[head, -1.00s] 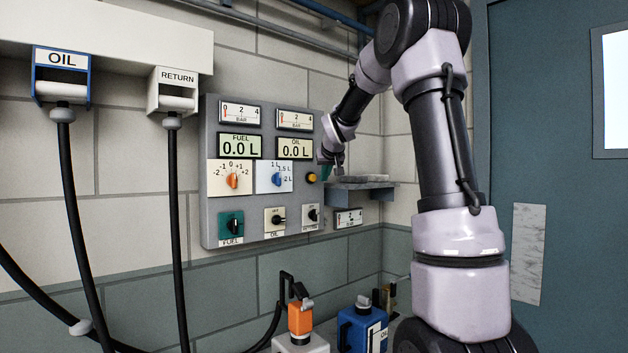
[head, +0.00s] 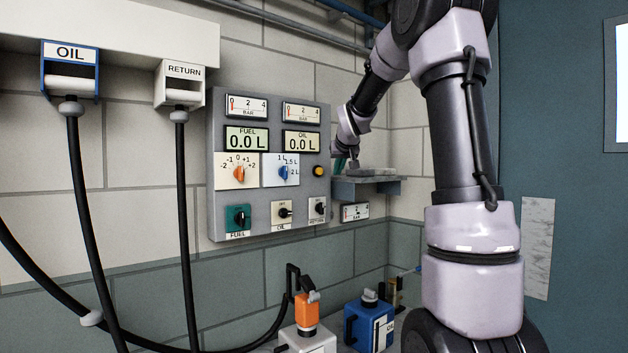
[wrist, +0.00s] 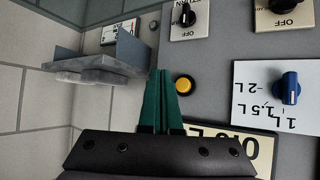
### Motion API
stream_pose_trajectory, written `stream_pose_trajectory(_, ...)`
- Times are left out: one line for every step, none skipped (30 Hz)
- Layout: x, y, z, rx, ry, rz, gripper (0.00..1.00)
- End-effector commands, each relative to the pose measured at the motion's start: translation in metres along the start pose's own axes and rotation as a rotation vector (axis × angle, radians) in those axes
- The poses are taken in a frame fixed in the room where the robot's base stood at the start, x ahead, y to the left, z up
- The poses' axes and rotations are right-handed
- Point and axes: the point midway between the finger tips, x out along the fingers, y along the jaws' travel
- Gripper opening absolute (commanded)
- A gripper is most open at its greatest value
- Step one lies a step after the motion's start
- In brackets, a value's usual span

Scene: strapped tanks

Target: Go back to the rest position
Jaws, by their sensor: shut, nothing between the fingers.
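My gripper (wrist: 158,100) has green fingers, pressed together and empty. In the wrist view it hangs in front of the grey control panel (head: 262,185), beside the yellow button (wrist: 184,85). In the head view my gripper (head: 343,163) is small and partly hidden by my wrist, just right of the panel and above a small grey shelf (head: 365,187). The shelf also shows in the wrist view (wrist: 95,65). I cannot tell whether the fingertips touch anything.
The panel carries gauges, displays reading 0.0 L, and knobs. Oil (head: 70,75) and return (head: 180,90) hose holders are at left, with black hoses hanging. An orange-topped nozzle (head: 306,312) and a blue oil can (head: 368,325) stand below. A blue-grey door (head: 575,200) is at right.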

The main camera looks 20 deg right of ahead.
Motion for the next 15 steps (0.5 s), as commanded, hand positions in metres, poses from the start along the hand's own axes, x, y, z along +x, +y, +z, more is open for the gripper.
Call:
stream_pose_trajectory(0.0, 0.0, 0.0, 0.0, 0.0, 0.0, 0.0)
stream_pose_trajectory(0.0, 0.0, 0.0, 0.0, 0.0, 0.0, 0.0)
stream_pose_trajectory(-0.001, 0.0, 0.0, 0.001, 0.0, 0.0, 0.0)
stream_pose_trajectory(-0.003, -0.001, 0.001, 0.002, -0.002, -0.001, 0.0)
stream_pose_trajectory(-0.006, -0.002, 0.002, 0.004, -0.004, -0.002, 0.0)
stream_pose_trajectory(-0.013, -0.003, 0.005, 0.01, -0.009, -0.004, 0.0)
stream_pose_trajectory(-0.02, -0.005, 0.008, 0.016, -0.014, -0.006, 0.0)
stream_pose_trajectory(-0.029, -0.008, 0.013, 0.024, -0.023, -0.009, 0.0)
stream_pose_trajectory(-0.044, -0.012, 0.021, 0.036, -0.035, -0.014, 0.0)
stream_pose_trajectory(-0.057, -0.015, 0.029, 0.047, -0.047, -0.019, 0.0)
stream_pose_trajectory(-0.071, -0.018, 0.038, 0.061, -0.061, -0.024, 0.0)
stream_pose_trajectory(-0.09, -0.023, 0.051, 0.082, -0.081, -0.033, 0.0)
stream_pose_trajectory(-0.105, -0.026, 0.063, 0.097, -0.098, -0.04, 0.0)
stream_pose_trajectory(-0.119, -0.03, 0.075, 0.112, -0.114, -0.047, 0.0)
stream_pose_trajectory(-0.138, -0.034, 0.091, 0.135, -0.137, -0.057, 0.0)
